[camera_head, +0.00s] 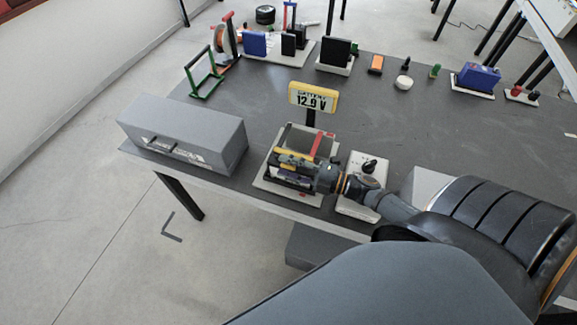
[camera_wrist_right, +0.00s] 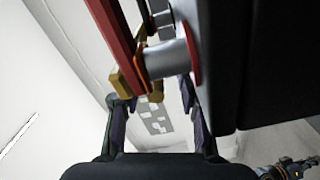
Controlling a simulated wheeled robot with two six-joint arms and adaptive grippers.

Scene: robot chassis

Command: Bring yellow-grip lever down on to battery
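The battery (camera_head: 303,139) is a dark box on a pale base plate at the table's near edge. A red bar (camera_head: 317,144) lies along its top right side. A yellow piece (camera_head: 296,158), likely the yellow grip, shows beside my right gripper (camera_head: 292,172), which is low at the battery's near side. In the right wrist view, the battery's black side (camera_wrist_right: 275,65), a red bar (camera_wrist_right: 113,40) and brass-yellow parts (camera_wrist_right: 127,88) around a grey post show close ahead. The right gripper's fingers (camera_wrist_right: 152,103) are apart; I cannot tell if they touch the brass parts. My left gripper is not seen.
A yellow display (camera_head: 313,98) reading 12.9 V stands behind the battery. A grey box (camera_head: 185,134) stands to the left. A white plate (camera_head: 350,209) with a black knob is to the right, under my arm. Several items line the far edge; mid-table is clear.

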